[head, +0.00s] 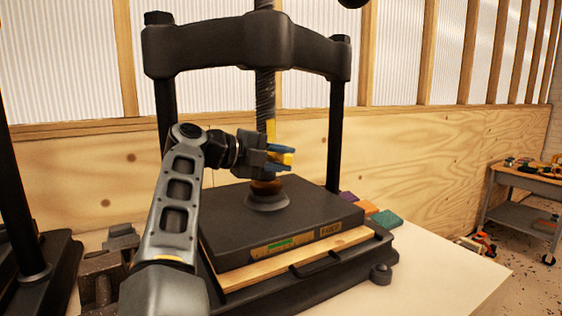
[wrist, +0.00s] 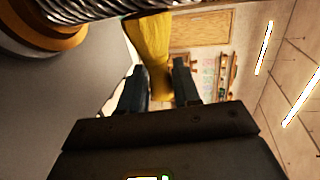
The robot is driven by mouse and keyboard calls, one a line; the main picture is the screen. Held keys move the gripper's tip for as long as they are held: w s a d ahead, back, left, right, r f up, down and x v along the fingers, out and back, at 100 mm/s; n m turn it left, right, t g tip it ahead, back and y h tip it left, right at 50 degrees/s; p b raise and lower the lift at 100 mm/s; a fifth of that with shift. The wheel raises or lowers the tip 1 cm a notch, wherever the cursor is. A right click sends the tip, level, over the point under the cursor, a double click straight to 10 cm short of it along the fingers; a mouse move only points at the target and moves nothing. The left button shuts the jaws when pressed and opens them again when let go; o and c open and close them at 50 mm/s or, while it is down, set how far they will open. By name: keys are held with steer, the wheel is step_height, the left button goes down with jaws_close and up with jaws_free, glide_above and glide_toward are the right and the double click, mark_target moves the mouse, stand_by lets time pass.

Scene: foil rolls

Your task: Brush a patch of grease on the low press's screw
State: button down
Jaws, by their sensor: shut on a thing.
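The press's dark threaded screw (head: 265,92) runs down from the black crossbeam (head: 245,42) to a collar on the heavy black plate (head: 290,220). My gripper (head: 285,156), with blue fingers, is beside the lower screw, just above the collar. It is shut on a yellow brush (head: 271,128), whose upper part points up along the screw. In the wrist view the yellow brush (wrist: 152,50) stands between the two fingers, and the screw (wrist: 75,8) crosses the top left. I cannot make out a grease patch.
Black posts (head: 337,120) flank the screw. A wooden board (head: 330,256) lies under the plate. Purple, orange and green blocks (head: 387,219) sit behind the press at right. Another press (head: 30,250) and a metal vise-like block (head: 105,278) stand left. A bench (head: 525,180) is far right.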

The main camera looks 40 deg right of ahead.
steer(key=shift+r+p, duration=2.45)
steer(key=shift+r, duration=2.2)
step_height(320, 180, down, 12)
steer(key=b, duration=0.7)
steer(key=shift+f, duration=0.25)
steer(key=s+a, duration=0.1)
steer(key=s, duration=0.5)
steer(key=shift+a, duration=0.4)
steer(key=shift+s+a, duration=0.2)
steer(key=shift+s, duration=0.5)
steer(key=shift+s+a, duration=0.2)
steer(key=shift+s, duration=0.5)
